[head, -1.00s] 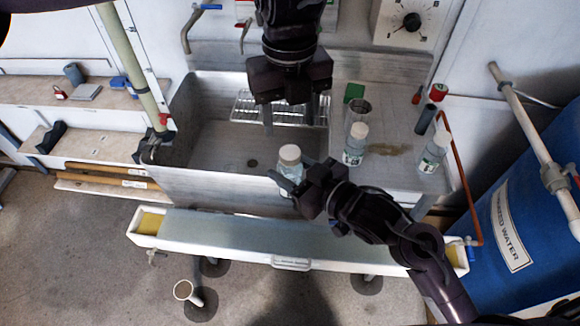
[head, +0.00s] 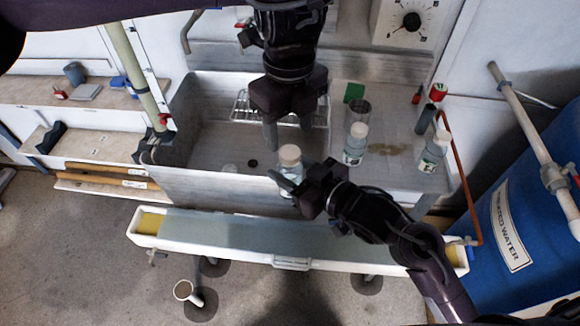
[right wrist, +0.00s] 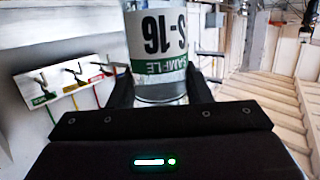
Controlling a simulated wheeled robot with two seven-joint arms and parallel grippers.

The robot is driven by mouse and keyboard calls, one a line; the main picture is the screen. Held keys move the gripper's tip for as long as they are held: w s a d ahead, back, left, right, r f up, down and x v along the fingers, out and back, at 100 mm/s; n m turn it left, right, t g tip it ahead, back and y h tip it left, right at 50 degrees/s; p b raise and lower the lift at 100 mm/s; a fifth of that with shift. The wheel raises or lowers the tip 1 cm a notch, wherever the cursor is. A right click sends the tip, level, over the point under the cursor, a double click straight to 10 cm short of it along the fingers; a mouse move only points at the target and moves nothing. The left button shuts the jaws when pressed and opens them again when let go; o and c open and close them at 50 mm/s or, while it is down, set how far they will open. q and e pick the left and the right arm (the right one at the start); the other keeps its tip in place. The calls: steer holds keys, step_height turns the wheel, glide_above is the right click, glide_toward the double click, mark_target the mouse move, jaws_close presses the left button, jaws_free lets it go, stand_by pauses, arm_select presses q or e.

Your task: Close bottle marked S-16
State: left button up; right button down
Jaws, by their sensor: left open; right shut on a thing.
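The bottle marked S-16 (right wrist: 158,50) is between the fingers of my right gripper (right wrist: 160,92) in the right wrist view, its label upside down there. In the head view this clear bottle (head: 288,183) stands about upright at the sink's front edge, with a pale beige round top (head: 289,154). I cannot tell whether that top is a seated cap. My right gripper (head: 294,180) is shut on the bottle's body from the right. My left gripper (head: 287,141) points down just above and behind the top, its fingers apart and empty.
A wire rack (head: 240,108) is at the sink's back.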

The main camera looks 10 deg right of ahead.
mark_target(290, 152)
arm_select(q)
steer(key=shift+f, duration=2.4)
steer(key=c, duration=1.1)
steer(key=shift+o, duration=0.2)
steer(key=o, duration=1.2)
steer(key=shift+c, duration=0.2)
steer(key=shift+r, duration=0.15)
step_height(290, 152, up, 12)
